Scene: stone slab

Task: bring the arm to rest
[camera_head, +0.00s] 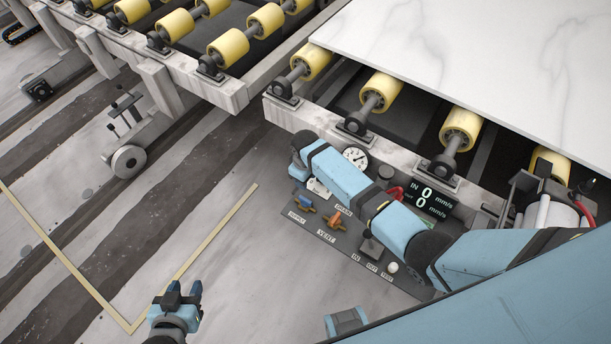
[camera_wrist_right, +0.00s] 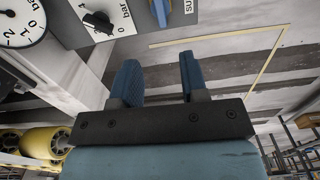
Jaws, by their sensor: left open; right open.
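My left gripper (camera_head: 183,291) is at the lower left of the head view, above the bare floor. Its blue fingers are apart with nothing between them. My right arm reaches in from the right across the control panel (camera_head: 335,246); its gripper is hard to make out there. In the right wrist view, the right gripper (camera_wrist_right: 158,65) has two blue fingers spread apart with nothing between them. A round gauge (camera_wrist_right: 18,22) and a black knob (camera_wrist_right: 98,22) on a white scale show beyond it at the upper left; I cannot tell the distance.
A white marble slab (camera_head: 480,60) lies on yellow rollers (camera_head: 380,91) at the upper right. Floor at lower left is clear, with yellow lines (camera_head: 200,247).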

